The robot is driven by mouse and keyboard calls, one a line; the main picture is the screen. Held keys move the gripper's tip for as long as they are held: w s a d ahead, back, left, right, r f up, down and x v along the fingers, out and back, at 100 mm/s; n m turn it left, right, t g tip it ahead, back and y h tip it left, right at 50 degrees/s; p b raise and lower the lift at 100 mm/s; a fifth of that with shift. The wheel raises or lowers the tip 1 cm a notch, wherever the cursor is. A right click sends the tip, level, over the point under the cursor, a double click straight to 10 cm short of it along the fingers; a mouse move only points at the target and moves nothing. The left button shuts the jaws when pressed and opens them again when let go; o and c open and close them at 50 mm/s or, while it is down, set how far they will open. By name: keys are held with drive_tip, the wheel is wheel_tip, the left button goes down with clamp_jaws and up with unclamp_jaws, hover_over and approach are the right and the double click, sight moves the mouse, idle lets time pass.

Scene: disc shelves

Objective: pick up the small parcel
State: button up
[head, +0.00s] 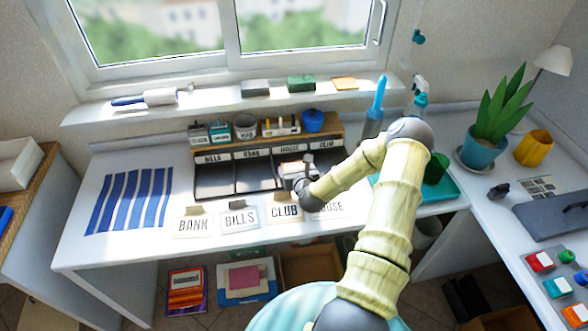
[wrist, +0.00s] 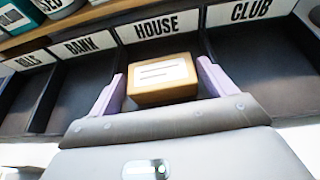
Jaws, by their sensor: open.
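The small parcel, an orange-brown box (wrist: 163,94) with a white printed label, shows in the wrist view in front of the HOUSE label (wrist: 169,26). My gripper (wrist: 160,88) is open, with one pale purple finger on each side of the parcel. I cannot tell whether either finger touches it. In the head view my gripper (head: 297,174) is at the HOUSE compartment of the dark sorter (head: 217,181), and the parcel cannot be made out clearly there.
Several labels mark the sorter compartments. Cards reading BANK (head: 194,225), BILLS (head: 240,218) and CLUB (head: 285,211) stand in front; the HOUSE card (head: 330,208) is partly hidden by my arm. Jars and a blue pot (head: 313,121) stand on top. The desk's left has a striped mat (head: 130,200).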

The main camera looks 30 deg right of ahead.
sight(293, 164)
drive_tip(key=shift+w, duration=0.15)
drive_tip(key=shift+p+x, duration=0.4)
drive_tip(key=shift+x, duration=2.15)
drive_tip(key=shift+r, duration=0.1)
drive_tip(key=c, duration=0.7)
drive_tip(key=shift+r, duration=0.1)
wheel_tip(293, 164, up, 10)
drive_tip(key=shift+f, duration=0.1)
